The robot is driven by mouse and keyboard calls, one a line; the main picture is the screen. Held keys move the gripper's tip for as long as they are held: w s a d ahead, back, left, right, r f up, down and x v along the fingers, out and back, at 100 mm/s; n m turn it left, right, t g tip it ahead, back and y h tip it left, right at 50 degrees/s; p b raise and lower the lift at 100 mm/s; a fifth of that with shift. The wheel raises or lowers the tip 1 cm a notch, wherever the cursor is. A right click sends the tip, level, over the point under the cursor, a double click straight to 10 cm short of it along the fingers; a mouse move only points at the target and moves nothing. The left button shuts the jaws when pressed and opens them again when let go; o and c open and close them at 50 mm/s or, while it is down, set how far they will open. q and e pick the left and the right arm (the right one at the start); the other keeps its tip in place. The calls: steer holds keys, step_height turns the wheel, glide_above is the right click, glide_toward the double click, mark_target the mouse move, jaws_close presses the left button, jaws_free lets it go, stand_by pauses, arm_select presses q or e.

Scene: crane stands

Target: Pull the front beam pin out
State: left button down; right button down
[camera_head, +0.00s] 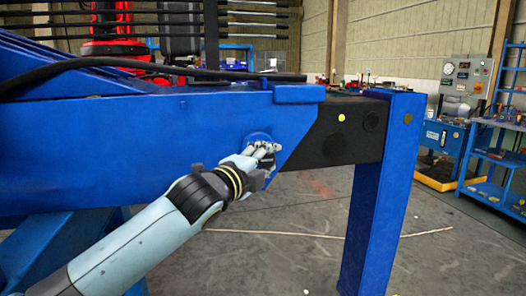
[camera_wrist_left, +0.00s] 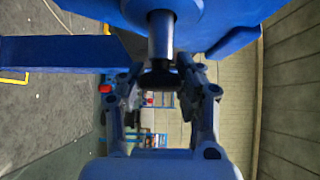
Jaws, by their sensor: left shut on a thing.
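The blue beam (camera_head: 150,130) runs across the head view, with a round blue boss (camera_head: 257,139) near its right end. My left gripper (camera_head: 264,152) is at this boss, its fingers around the front beam pin. In the left wrist view the pin (camera_wrist_left: 161,38) is a grey metal shaft standing out of the round blue boss (camera_wrist_left: 190,8), with a dark end between the fingers. My left gripper (camera_wrist_left: 160,85) is shut on the pin near that dark end. The fingers hide most of the pin in the head view. My right gripper is not in view.
A dark inner beam (camera_head: 345,130) continues to a blue upright post (camera_head: 383,200) on the right. Blue shelving (camera_head: 492,165) and a gauge panel (camera_head: 465,80) stand farther right. The floor (camera_head: 270,250) below the beam is mostly clear.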

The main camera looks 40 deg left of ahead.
arm_select(q)
steer(key=shift+s+d, duration=0.55)
steer(key=shift+s+d+f, duration=0.1)
steer(key=shift+f, duration=0.15)
steer(key=c, duration=1.2)
jaws_free()
steer(key=o, duration=0.4)
steer(key=shift+s+d, duration=0.15)
steer(key=shift+c, duration=0.2)
